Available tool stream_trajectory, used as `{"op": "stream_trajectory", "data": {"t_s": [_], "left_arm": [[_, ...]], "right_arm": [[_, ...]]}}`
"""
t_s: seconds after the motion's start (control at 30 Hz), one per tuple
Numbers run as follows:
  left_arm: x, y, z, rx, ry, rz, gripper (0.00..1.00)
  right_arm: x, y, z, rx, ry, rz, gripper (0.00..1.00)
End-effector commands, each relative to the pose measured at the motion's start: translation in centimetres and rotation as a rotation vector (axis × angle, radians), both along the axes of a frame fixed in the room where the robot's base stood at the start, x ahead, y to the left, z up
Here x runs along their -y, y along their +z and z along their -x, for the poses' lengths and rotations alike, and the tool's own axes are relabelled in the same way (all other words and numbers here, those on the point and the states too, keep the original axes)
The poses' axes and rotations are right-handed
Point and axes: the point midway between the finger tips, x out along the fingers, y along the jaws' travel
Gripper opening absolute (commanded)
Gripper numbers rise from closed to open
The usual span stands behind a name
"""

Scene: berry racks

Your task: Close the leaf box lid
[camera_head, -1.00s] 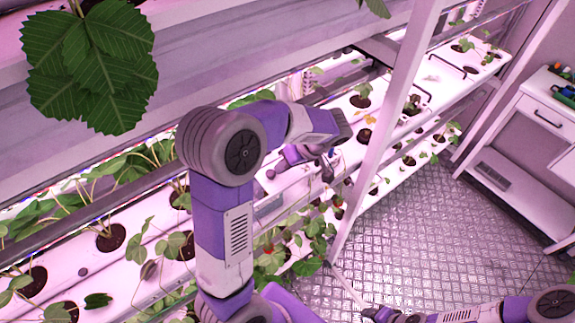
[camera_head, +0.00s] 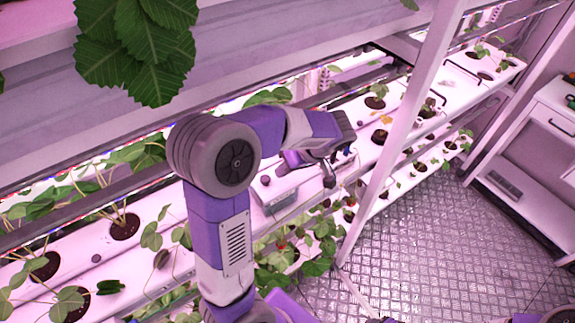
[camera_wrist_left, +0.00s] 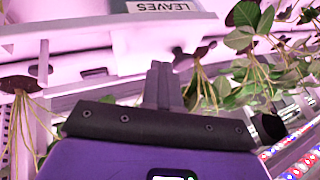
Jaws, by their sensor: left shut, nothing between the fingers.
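The leaf box (camera_head: 286,194) is a small greyish box on the white planting shelf, just left of and below my left gripper (camera_head: 328,176) in the head view. Its white lid (camera_head: 281,181) has a dark round knob (camera_head: 265,180). In the left wrist view the box's upside-down LEAVES label (camera_wrist_left: 163,7) and a pale panel with a dark knob (camera_wrist_left: 178,53) show beyond my fingers (camera_wrist_left: 163,68). The fingers are shut together and empty. I cannot tell whether they touch the lid or how far the lid stands open.
A white upright post (camera_head: 405,130) stands right of my left gripper. Strawberry plants grow in the shelf holes around. A large leaf (camera_head: 140,50) hangs at upper left. A white cabinet (camera_head: 545,140) stands at right; the metal floor (camera_head: 450,235) between is clear.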

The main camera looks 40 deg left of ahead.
Motion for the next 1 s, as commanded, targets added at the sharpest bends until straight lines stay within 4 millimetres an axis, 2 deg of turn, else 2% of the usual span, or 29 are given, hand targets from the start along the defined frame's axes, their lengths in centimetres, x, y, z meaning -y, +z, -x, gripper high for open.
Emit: {"op": "stream_trajectory", "data": {"t_s": [0.07, 0.3, 0.5, 0.7, 1.0], "left_arm": [[0.8, 0.6, -1.1, 0.001, 0.0, -0.001, 0.0], [3.6, 5.5, -2.4, 0.006, -0.001, 0.0, 0.0], [5.1, 7.9, -3.1, 0.004, 0.0, 0.0, 0.0], [5.6, 8.7, -3.3, 0.003, 0.0, -0.001, 0.0], [5.6, 8.7, -3.3, 0.003, 0.0, -0.001, 0.0]], "right_arm": [[0.0, 0.5, 0.0, 0.0, 0.0, 0.0, 0.55], [0.0, 0.6, 0.0, 0.0, 0.0, 0.0, 0.55], [0.0, 0.8, 0.0, 0.0, 0.0, 0.0, 0.55], [0.0, 0.9, 0.0, 0.0, 0.0, 0.0, 0.55], [0.0, 0.9, 0.0, 0.001, 0.0, 0.0, 0.55]]}}
